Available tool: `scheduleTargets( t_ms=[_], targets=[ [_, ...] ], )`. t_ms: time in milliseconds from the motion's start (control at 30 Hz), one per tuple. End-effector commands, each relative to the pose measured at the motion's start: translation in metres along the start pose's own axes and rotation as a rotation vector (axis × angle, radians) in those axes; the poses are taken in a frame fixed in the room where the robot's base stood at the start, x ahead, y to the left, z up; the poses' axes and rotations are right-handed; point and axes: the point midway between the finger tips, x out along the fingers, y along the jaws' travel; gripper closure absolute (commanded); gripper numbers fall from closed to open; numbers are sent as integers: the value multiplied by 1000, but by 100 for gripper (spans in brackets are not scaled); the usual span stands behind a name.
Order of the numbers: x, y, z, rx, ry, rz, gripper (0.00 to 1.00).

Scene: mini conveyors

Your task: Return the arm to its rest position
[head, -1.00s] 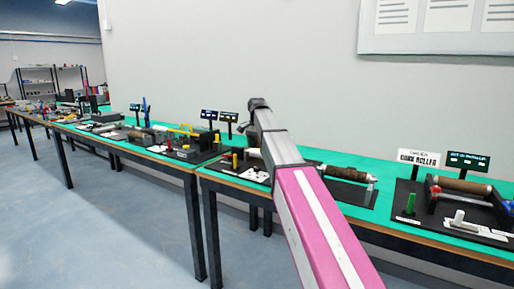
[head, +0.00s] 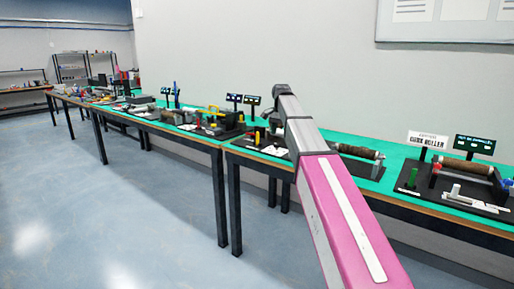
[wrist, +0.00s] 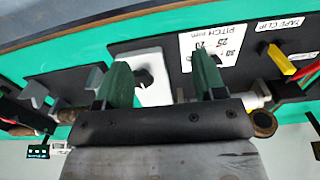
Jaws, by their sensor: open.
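My arm (head: 335,205) reaches up from the bottom of the head view, pink with a white stripe and then grey, in front of the bench. Its far end is bent at a dark joint, and my gripper cannot be made out there. In the wrist view my gripper (wrist: 163,75) has two dark green fingers spread apart. Nothing is held between them. Behind the fingers lie a white plate (wrist: 152,75) and a white "pitch" card (wrist: 212,45) on the bench fixtures. How far the fingers are from these is hard to tell.
Green-topped benches (head: 400,157) run along the wall with mini conveyor fixtures, rollers (head: 466,167) and small signs (head: 475,145). In the wrist view a yellow clip (wrist: 281,60) lies near the fingers. Shelves (head: 72,68) stand far left. The blue floor (head: 120,200) at left is clear.

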Motion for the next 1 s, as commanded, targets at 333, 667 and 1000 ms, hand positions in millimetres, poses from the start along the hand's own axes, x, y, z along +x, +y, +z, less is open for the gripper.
scheduleTargets(
  t_ms=[333, 667, 1000],
  targets=[
    [36, 13, 6, -39, -1, 1, 36],
    [100, 39, 19, -117, -1, 1, 36],
    [219, 101, 58, -277, -3, 2, 36]
  ],
)
